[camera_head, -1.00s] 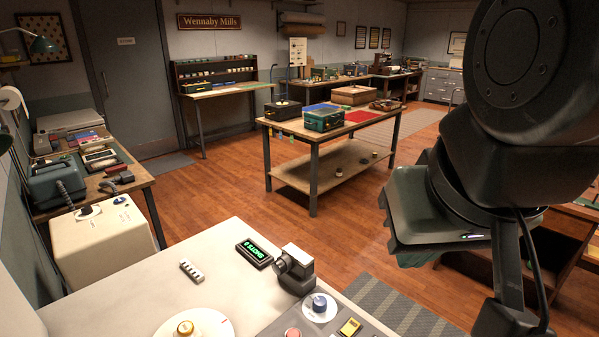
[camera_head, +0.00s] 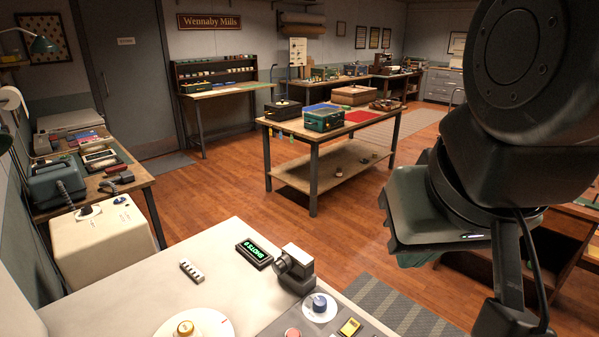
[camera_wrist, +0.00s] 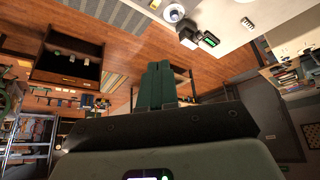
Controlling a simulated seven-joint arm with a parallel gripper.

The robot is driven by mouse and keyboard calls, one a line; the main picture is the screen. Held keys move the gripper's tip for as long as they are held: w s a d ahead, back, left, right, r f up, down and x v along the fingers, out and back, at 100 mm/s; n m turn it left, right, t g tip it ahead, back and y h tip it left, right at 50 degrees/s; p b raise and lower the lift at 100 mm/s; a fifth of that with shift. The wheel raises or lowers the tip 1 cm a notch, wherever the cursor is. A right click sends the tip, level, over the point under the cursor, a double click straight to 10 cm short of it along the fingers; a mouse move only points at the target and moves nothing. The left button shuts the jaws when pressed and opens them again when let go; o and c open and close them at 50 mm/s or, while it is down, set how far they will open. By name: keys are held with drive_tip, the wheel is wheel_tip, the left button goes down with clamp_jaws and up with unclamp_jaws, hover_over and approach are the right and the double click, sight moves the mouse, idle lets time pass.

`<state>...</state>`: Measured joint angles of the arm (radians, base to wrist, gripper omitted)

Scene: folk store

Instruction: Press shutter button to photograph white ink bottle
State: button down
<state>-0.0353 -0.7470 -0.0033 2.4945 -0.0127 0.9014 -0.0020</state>
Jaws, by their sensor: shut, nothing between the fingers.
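A small grey camera (camera_head: 295,268) stands on the pale tabletop at the bottom of the head view. I cannot tell which control is the shutter button. A white disc (camera_head: 212,325) with a brass-coloured round piece lies at the bottom edge, partly cut off. I cannot make out a white ink bottle. My gripper (camera_wrist: 160,67) is shut and empty, away from the table; its dark green fingers show in the wrist view.
A black display (camera_head: 254,252) with green text and a small white ribbed block (camera_head: 191,271) lie on the same tabletop. A cream box (camera_head: 100,241) stands at left. A wooden table (camera_head: 335,143) with boxes stands farther back. Open floor lies between.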

idle(0.4)
drive_tip(key=n+g+h, duration=0.1)
drive_tip(key=n+h, duration=0.7)
drive_tip(key=n, duration=2.4)
hover_over(289, 335)
wheel_tip(289, 335, down, 31)
drive_tip(key=shift+f, duration=0.1)
drive_tip(key=shift+f, duration=4.25)
drive_tip(key=shift+f, duration=0.1)
